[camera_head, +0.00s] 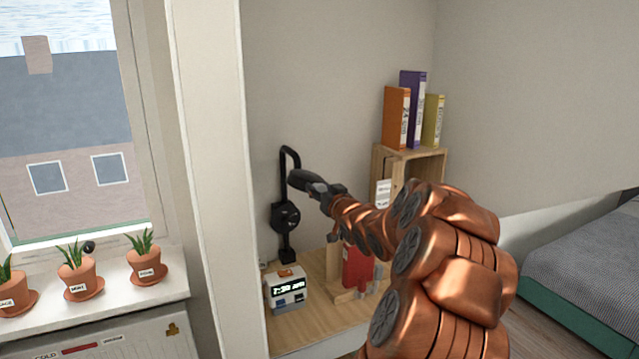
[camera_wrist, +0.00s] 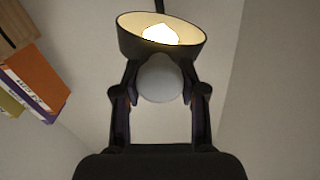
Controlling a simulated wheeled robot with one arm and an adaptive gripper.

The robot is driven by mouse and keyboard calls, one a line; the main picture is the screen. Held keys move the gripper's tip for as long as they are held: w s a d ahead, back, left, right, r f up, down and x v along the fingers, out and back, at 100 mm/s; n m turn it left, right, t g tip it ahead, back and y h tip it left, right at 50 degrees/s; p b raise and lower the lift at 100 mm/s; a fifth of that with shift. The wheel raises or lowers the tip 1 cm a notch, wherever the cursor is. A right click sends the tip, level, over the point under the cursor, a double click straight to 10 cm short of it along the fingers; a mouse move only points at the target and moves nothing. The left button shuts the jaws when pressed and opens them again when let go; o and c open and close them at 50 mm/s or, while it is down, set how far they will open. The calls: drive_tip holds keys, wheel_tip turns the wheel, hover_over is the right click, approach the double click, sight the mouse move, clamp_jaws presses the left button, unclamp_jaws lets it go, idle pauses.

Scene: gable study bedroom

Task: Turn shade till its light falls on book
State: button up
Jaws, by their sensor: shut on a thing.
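A black wall lamp (camera_head: 284,217) with a bent arm stands against the wall above the desk. Its dark shade (camera_wrist: 128,38) has a pale inside and a lit bulb (camera_wrist: 160,34) in the wrist view; in the head view it is small and partly merged with my gripper (camera_head: 322,190). In the wrist view my gripper (camera_wrist: 160,76) is shut on a pale rounded knob (camera_wrist: 160,88) at the shade. A red book (camera_head: 356,268) stands on a wooden holder on the desk, below my gripper and partly hidden by my arm. I cannot make out a light patch on it.
A clock (camera_head: 288,289) sits on the desk (camera_head: 312,327) left of the book. A wooden crate (camera_head: 420,166) bears orange, purple and yellow binders (camera_head: 396,118). Potted plants (camera_head: 77,270) line the windowsill at left. A bed (camera_head: 590,265) is at right.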

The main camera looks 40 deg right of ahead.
drive_tip(key=shift+m+p, duration=0.95)
drive_tip(key=shift+m, duration=0.25)
drive_tip(key=o, duration=1.2)
drive_tip(key=shift+c, duration=0.2)
drive_tip(key=shift+s, duration=0.1)
drive_tip(key=v, duration=1.2)
drive_tip(key=shift+a, duration=0.1)
